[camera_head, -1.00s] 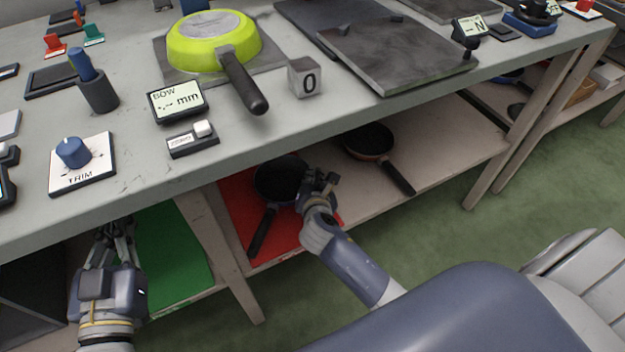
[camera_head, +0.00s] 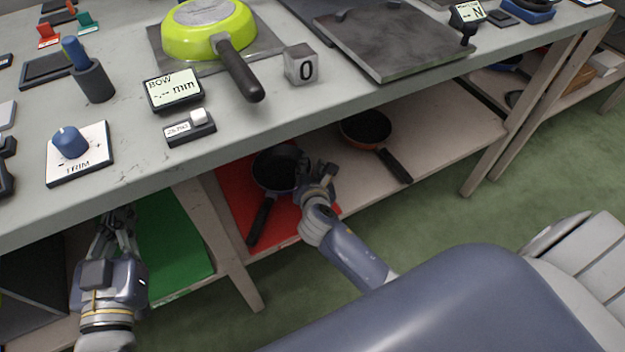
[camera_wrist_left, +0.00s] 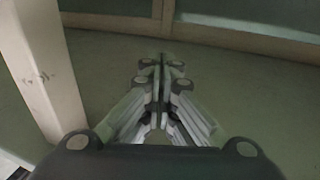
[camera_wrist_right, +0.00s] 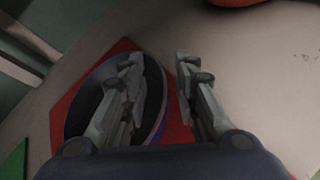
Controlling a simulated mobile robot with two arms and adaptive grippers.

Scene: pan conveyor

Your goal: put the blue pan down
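The blue pan (camera_head: 272,170) rests on a red mat (camera_head: 232,200) on the lower shelf, dark inside, its handle pointing toward the front edge. In the right wrist view the pan (camera_wrist_right: 96,98) shows a blue rim, with red mat around it. My right gripper (camera_wrist_right: 158,62) is open there, one finger over the pan's inside and the other outside its rim. In the head view my right gripper (camera_head: 312,172) is at the pan's right side; any contact cannot be told. My left gripper (camera_wrist_left: 161,62) is shut and empty, and hangs beside the table in the head view (camera_head: 118,212).
An orange-rimmed pan (camera_head: 366,128) lies to the right on the same shelf. A green mat (camera_head: 172,240) lies left, beyond a table leg (camera_head: 222,245). The tabletop (camera_head: 240,125) is above the right gripper, with an upside-down lime pan (camera_head: 207,32) on it.

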